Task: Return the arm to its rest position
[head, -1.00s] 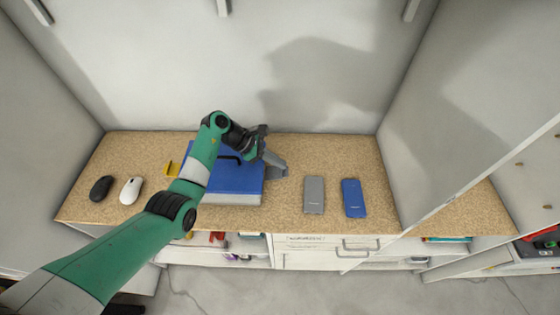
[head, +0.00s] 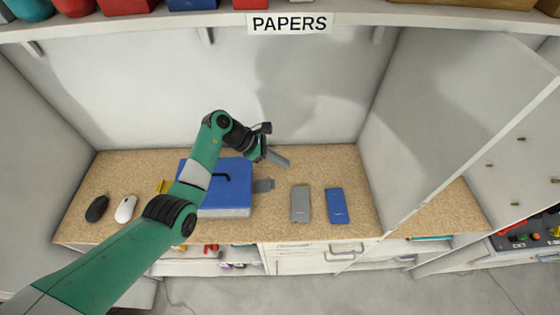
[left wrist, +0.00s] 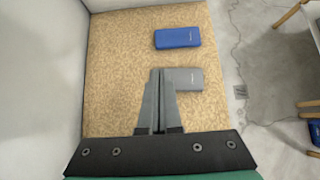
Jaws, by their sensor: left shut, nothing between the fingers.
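My left arm (head: 130,245) reaches in from the left, green with black joints, over the cork shelf. My left gripper (head: 285,163) is shut and empty, held above the shelf right of the blue binder (head: 232,185). In the left wrist view the gripper's fingers (left wrist: 158,105) are together, with a grey phone-like slab (left wrist: 183,79) beyond them, partly hidden. A blue slab (left wrist: 178,38) lies farther off. My right gripper does not show.
The cork surface (head: 280,225) also holds a black mouse (head: 97,209), a white mouse (head: 125,208), the grey slab (head: 300,204) and the blue slab (head: 337,206). White side walls enclose it.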

